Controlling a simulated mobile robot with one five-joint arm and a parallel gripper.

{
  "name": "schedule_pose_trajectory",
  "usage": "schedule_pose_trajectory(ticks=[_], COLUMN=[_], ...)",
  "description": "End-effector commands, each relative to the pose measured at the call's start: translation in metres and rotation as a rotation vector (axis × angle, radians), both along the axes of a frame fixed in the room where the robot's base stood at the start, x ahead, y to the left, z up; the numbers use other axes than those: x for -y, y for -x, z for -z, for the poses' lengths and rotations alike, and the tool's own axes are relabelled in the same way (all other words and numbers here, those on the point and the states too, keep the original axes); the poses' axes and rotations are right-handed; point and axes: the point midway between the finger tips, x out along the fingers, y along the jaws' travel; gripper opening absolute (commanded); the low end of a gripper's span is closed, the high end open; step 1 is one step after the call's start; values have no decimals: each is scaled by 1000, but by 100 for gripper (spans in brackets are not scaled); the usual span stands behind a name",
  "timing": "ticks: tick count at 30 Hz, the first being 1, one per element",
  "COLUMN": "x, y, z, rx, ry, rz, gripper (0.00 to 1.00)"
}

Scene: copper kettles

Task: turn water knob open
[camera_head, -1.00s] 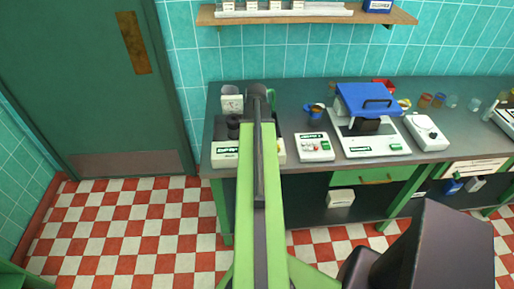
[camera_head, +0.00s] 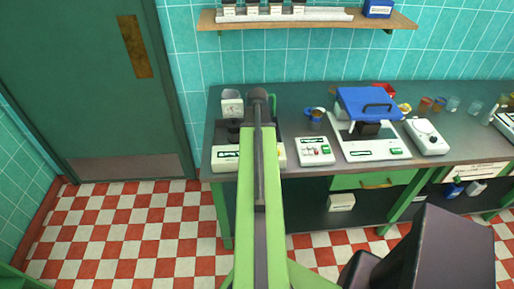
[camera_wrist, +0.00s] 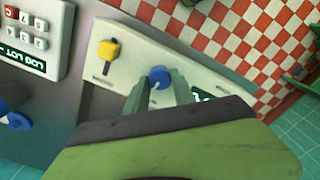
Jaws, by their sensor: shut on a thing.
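A round blue knob (camera_wrist: 158,75) with a pale mark sits on the front panel of a cream machine (camera_wrist: 134,42) in the wrist view. I take it to be the water knob. The two green fingers of my gripper (camera_wrist: 160,88) are shut on it, one on each side, and hide its lower part. A yellow knob (camera_wrist: 108,50) on a slot sits left of it on the same panel. In the head view my arm covers the middle of this machine, and the blue knob and my fingertips cannot be made out there.
A white keypad box (camera_head: 315,151) stands right of the machine. A blue-lidded press (camera_head: 368,103) and a round-topped scale (camera_head: 427,136) stand farther right. A blue-handled cup (camera_head: 316,118) is behind the keypad box. The checkered floor (camera_head: 130,225) is clear at the left.

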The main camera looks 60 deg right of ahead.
Motion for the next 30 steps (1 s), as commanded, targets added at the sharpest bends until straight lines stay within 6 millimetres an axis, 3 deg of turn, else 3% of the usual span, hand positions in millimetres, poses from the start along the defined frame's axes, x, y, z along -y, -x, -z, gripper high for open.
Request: schedule_pose_trajectory(ticks=[30], x=[-2], y=[1], z=[1], rx=[-2], ry=[-6], rz=[928], gripper=[0])
